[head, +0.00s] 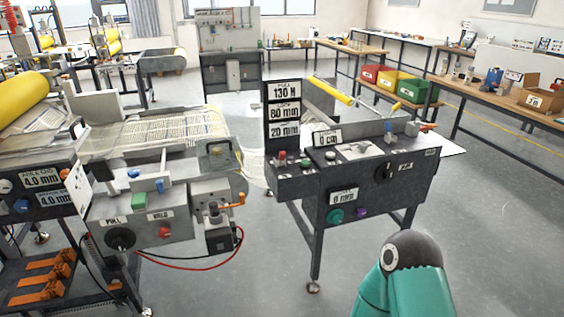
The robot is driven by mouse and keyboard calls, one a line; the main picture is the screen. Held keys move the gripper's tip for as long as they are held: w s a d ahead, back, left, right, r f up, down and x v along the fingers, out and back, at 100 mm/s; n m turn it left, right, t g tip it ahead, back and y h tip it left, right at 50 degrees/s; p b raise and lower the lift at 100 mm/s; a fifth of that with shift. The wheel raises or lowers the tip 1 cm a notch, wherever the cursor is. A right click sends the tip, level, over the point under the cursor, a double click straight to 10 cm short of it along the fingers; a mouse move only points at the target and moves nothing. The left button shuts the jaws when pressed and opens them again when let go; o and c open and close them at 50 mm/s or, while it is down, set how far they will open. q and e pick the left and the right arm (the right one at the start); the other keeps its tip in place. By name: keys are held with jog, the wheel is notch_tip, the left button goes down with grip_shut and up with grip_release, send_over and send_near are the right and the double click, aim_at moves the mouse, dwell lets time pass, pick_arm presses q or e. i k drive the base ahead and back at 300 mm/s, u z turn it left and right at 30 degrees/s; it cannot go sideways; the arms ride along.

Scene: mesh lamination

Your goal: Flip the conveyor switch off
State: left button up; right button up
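No switch in the head view is legibly marked as the conveyor's, so I cannot tell which one it is. A large black rotary knob (121,239) is on the front of the left machine, below a mesh-covered belt (165,128). Small signs beside this knob seem to read PULL and HOLD. Another black rotary knob (385,173) is on the front of the right machine, with a small label beside it. The positions of both knobs are too small to read. Neither gripper is in view; only a teal and dark arm part of mine shows at the bottom right.
The right machine's stand (316,245) has a sign tower (283,112) on its left. A gap with grey floor lies between the two machines. A red cable (195,268) hangs below the left machine. Benches with bins and boxes (535,99) line the right wall.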

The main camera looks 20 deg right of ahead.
aim_at(282, 155)
jog(key=k, duration=0.6)
jog(key=z, duration=0.3)
jog(key=i, duration=1.5)
jog(key=z, duration=0.3)
